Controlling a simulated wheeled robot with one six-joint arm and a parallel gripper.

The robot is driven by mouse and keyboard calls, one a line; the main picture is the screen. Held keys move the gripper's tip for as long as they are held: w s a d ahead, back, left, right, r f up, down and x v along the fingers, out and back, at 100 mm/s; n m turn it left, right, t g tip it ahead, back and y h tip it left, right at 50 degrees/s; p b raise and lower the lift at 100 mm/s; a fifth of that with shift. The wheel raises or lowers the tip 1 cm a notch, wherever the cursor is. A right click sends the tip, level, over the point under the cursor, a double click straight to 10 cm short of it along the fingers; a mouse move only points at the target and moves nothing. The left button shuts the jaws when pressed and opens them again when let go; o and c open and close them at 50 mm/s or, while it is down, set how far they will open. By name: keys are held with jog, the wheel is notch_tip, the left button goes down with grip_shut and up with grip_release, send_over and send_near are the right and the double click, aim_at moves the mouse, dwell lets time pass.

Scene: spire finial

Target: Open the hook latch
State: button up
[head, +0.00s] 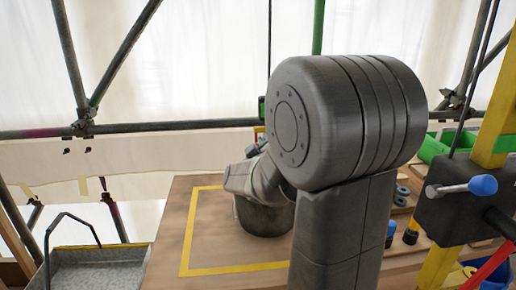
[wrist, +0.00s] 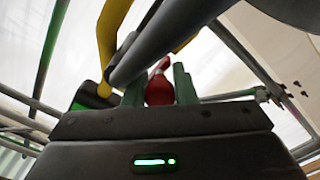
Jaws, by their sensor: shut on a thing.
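In the wrist view my gripper (wrist: 160,76) has its two green fingers closed on a red, rounded, tapering piece (wrist: 159,88). The red piece stands between the fingers, and its narrow top reaches up toward a grey bar. A yellow curved piece (wrist: 112,38) rises behind the bar; I cannot tell whether it is joined to the red piece or is the hook of the latch. In the head view my arm covers the middle, and the gripper and the held piece are hidden behind it.
A grey bar (wrist: 170,38) crosses close above the fingers. In the head view a wooden board (head: 170,235) has a yellow outline. A dark box with a blue-knobbed lever (head: 483,185) is at right, near a green bin (head: 435,147). A grey tray (head: 95,270) is at lower left.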

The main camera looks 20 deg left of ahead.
jog(key=shift+s+a+r+m, duration=0.1)
jog(key=shift+a+r+m, duration=0.1)
jog(key=shift+m, duration=0.2)
jog(key=a+m+b, duration=0.1)
jog(key=m, duration=0.3)
jog(key=s+r+m+b, duration=0.1)
jog(key=m, duration=0.3)
jog(key=a+r+m+b, duration=0.1)
jog(key=m, duration=0.3)
jog(key=shift+s+a+r, duration=0.25)
jog(key=shift+s+a, duration=0.05)
dwell(0.5)
jog(key=shift+r+m, duration=0.35)
jog(key=shift+m, duration=0.8)
jog(key=shift+r+m, duration=0.3)
jog(key=shift+m, duration=0.85)
dwell(0.9)
jog(key=o, duration=1)
jog(key=shift+c, duration=0.2)
jog(key=shift+s, duration=0.1)
